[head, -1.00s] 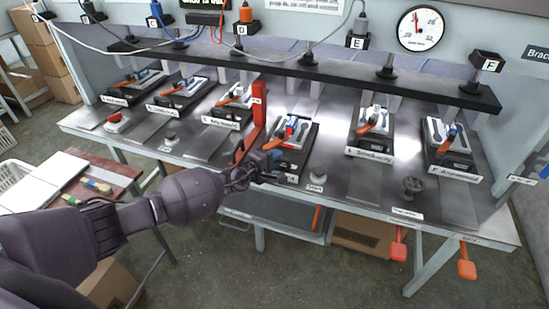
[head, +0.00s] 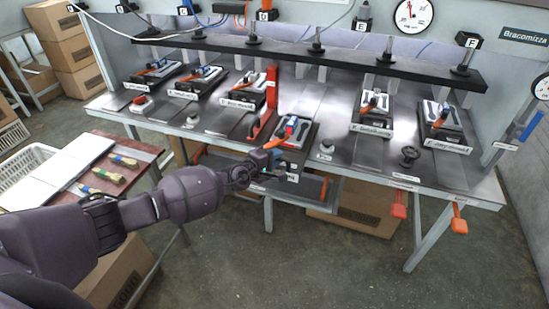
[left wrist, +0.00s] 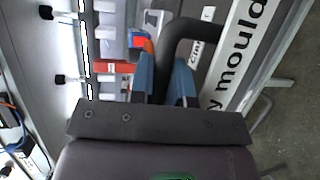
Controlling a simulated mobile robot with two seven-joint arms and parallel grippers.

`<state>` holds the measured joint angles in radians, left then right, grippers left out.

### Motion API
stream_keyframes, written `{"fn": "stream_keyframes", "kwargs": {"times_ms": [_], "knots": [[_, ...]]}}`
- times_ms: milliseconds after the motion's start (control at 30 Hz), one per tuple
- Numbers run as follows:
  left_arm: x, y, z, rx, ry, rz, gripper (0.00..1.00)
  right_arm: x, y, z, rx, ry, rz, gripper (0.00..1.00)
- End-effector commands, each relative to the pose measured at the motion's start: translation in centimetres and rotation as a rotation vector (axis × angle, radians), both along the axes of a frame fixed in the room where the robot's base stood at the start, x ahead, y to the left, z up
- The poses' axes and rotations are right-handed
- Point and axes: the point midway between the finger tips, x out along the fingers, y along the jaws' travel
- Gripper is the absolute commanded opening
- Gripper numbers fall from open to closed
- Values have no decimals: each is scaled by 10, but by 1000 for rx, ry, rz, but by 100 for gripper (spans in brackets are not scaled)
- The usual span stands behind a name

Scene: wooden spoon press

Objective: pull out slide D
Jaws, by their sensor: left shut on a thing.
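Slide D (head: 290,158) is a dark slide with a mould block on top, carrying red and blue parts. In the head view its front end reaches out past the table's front edge. An orange lever (head: 274,143) stands at its left side. My left gripper (head: 275,172) is at the front of the slide. In the left wrist view its blue fingers (left wrist: 166,82) are shut around a dark curved handle (left wrist: 178,38). A white label ending in "mould" (left wrist: 240,50) is beside the handle. My right gripper is not in view.
A red upright bar (head: 271,88) stands just left of slide D. Other slides sit left and right, such as one under F (head: 443,124). A black rail (head: 300,55) runs above. Floor in front is free; a small side table (head: 150,165) stands at left.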

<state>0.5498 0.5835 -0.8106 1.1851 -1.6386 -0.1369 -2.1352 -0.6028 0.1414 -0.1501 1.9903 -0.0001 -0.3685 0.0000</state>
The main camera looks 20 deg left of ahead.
Motion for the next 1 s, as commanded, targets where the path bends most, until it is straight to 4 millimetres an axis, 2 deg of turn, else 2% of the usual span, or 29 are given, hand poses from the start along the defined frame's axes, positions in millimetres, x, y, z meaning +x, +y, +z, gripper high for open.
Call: {"fn": "stream_keyframes", "kwargs": {"times_ms": [233, 567, 600, 667, 1000], "knots": [[0, 0, 0, 0, 1, 0, 0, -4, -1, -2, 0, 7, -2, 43], [-1, 0, -2, 1, 4, -1, 0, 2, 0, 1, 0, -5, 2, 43], [-1, 0, -2, 1, 4, -1, 20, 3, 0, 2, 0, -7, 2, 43], [-1, 0, -2, 0, 3, -1, 27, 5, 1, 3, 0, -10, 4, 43], [-2, 2, 1, 0, 0, 0, 27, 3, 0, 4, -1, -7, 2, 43]]}}
